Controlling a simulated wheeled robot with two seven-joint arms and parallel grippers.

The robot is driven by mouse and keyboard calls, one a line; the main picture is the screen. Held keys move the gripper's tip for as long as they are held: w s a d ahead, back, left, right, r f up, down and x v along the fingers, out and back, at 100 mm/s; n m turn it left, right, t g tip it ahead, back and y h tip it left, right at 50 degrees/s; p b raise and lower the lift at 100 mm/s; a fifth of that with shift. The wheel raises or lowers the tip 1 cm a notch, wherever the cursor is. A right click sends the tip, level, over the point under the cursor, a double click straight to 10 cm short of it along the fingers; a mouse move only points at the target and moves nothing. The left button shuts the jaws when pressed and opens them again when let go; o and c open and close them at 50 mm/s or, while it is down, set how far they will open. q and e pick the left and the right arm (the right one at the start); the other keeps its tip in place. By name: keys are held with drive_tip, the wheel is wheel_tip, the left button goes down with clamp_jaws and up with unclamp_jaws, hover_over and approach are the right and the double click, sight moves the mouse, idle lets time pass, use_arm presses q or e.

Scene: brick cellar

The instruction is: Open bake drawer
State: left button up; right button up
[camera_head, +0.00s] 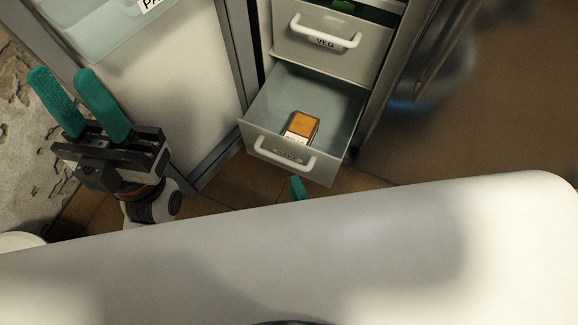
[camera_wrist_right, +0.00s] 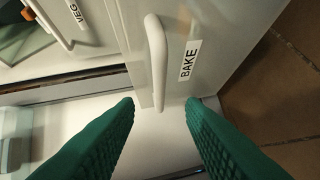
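The bake drawer (camera_head: 322,169) is the lowest drawer in the head view, pulled out with its inside showing. Its white bar handle (camera_head: 285,160) is on the front; its label is hard to read there. In the right wrist view the front with the BAKE label (camera_wrist_right: 189,60) and the handle (camera_wrist_right: 157,62) are close. My right gripper (camera_wrist_right: 160,101) is open, its teal fingertips on either side of the handle's near end; contact cannot be told. In the head view only a teal fingertip shows, below the drawer. My left gripper (camera_head: 63,74) is open and empty at the left.
An orange-brown box (camera_head: 302,124) lies in the bake drawer. The VEG drawer (camera_head: 341,55) is above, slightly open, with something green inside. An open door panel (camera_head: 190,85) stands at left. A white surface (camera_head: 400,250) fills the foreground. Tiled floor lies at right.

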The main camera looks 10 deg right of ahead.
drive_tip(key=v, duration=0.2)
drive_tip(key=shift+s, duration=0.35)
idle(0.4)
